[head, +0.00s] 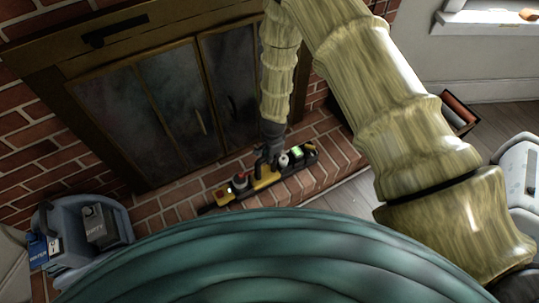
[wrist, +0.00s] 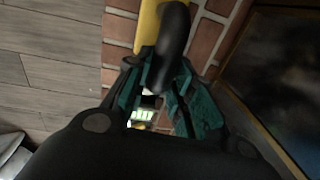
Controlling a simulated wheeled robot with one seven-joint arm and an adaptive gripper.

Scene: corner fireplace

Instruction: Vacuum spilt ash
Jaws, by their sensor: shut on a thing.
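A long yellow-and-black device (head: 266,180), perhaps a handheld vacuum, is at the brick hearth in front of the fireplace doors. It has a green-lit part, a pale round part and a dark handle. My gripper (head: 271,152) reaches down onto it from above. In the wrist view, the teal fingers of my gripper (wrist: 168,85) are shut on the black curved handle (wrist: 174,35), with the device's yellow body (wrist: 148,25) beyond. Whether the device rests on the bricks or hangs just above them I cannot tell. I cannot make out any ash.
The dark fireplace doors (head: 170,100) stand shut close behind my gripper. A blue-grey caddy (head: 75,262) with a grey box marked DIRTY (head: 101,226) is at lower left. An open dark box (head: 459,113) stands at right. Bare plank floor (head: 347,195) lies right of the hearth (head: 335,150).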

